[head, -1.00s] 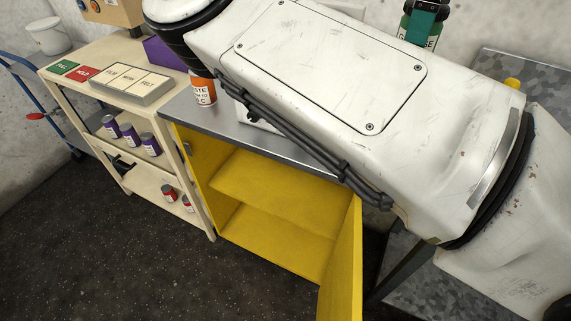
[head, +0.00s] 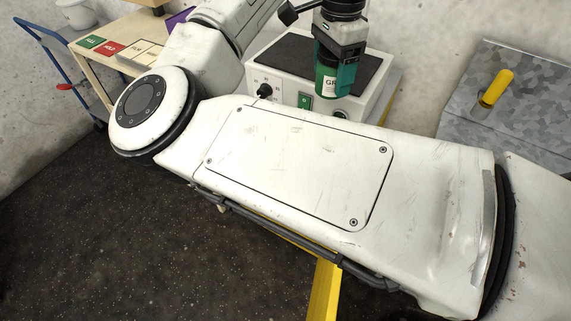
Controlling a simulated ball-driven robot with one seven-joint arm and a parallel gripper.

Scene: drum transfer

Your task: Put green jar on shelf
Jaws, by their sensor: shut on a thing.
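The green jar (head: 326,82) has a white label starting "GR" and hangs upright in the head view, at top centre. My gripper (head: 343,72) is shut on it from above. The jar appears in front of or over a white device; I cannot tell whether they touch. The cream rack (head: 72,58) at the upper left shows only its top part and one side. The yellow cabinet (head: 322,290) shows only as a strip at the bottom centre. My arm hides the rest of it, including its inner shelf.
The white device (head: 285,90) has a dark top, a knob and a green switch. Green and red signs (head: 100,44) lie on the rack top. A blue trolley (head: 50,50) stands at far left. A yellow handle (head: 496,86) rises from a mottled grey surface at right. The dark floor at left is open.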

